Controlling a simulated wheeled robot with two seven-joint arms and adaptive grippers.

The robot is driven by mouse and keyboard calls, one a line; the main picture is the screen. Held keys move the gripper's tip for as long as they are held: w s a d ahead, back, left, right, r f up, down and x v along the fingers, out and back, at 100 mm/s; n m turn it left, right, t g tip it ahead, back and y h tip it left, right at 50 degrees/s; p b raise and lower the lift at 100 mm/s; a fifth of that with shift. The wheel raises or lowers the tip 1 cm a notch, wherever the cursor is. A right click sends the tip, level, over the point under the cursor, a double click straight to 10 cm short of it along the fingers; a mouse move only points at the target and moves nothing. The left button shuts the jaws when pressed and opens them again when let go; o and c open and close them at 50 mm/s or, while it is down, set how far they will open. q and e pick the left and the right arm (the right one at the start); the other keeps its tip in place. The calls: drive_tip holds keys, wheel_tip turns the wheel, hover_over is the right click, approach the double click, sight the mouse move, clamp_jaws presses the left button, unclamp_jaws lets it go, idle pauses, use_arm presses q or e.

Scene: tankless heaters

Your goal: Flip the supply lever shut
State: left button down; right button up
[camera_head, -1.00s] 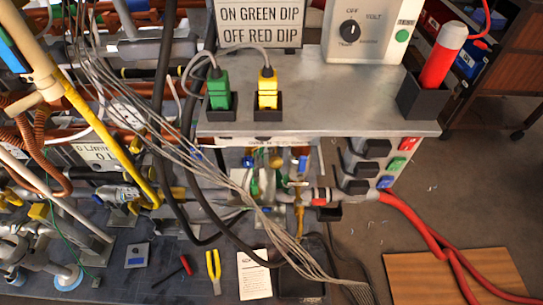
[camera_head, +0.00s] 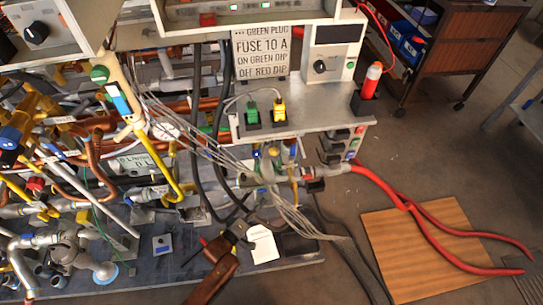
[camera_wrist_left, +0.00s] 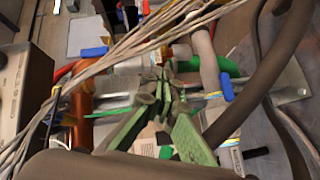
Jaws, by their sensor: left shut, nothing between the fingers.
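Small valves with coloured handles (camera_head: 291,152) sit on pipes under the grey shelf in the head view, partly behind grey cables. In the left wrist view, blue handles show at the upper left (camera_wrist_left: 95,52) and at the right (camera_wrist_left: 227,87). I cannot tell which is the supply lever. My left gripper (camera_head: 240,228) comes up from the bottom of the head view, below the valves and apart from them. In the left wrist view its green-sided fingers (camera_wrist_left: 161,82) are together and empty, with cables and pipes beyond. My right gripper is not in view.
Thick dark hoses (camera_head: 198,110) and a bundle of grey cables (camera_head: 225,158) cross in front of the pipes. The grey shelf (camera_head: 310,119) overhangs the valves. A white paper (camera_head: 263,243) lies beside my gripper.

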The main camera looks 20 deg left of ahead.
sight(293, 150)
use_arm(q)
drive_tip(key=w+r+n+p, duration=0.1)
drive_tip(key=w+r+n, duration=0.1)
drive_tip(key=r, duration=0.4)
drive_tip(key=w+r+n+t+p, duration=0.1)
drive_tip(key=w+r+n+p, duration=0.1)
drive_tip(key=w+r, duration=0.3)
drive_tip(key=shift+w+r+t, duration=0.25)
drive_tip(key=shift+r+t, duration=0.05)
drive_tip(key=shift+r, duration=0.5)
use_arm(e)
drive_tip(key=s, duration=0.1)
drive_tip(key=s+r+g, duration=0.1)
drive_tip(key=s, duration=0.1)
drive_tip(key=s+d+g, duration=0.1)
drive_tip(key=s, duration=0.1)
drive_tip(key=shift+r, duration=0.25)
use_arm(q)
drive_tip(key=shift+w, duration=0.15)
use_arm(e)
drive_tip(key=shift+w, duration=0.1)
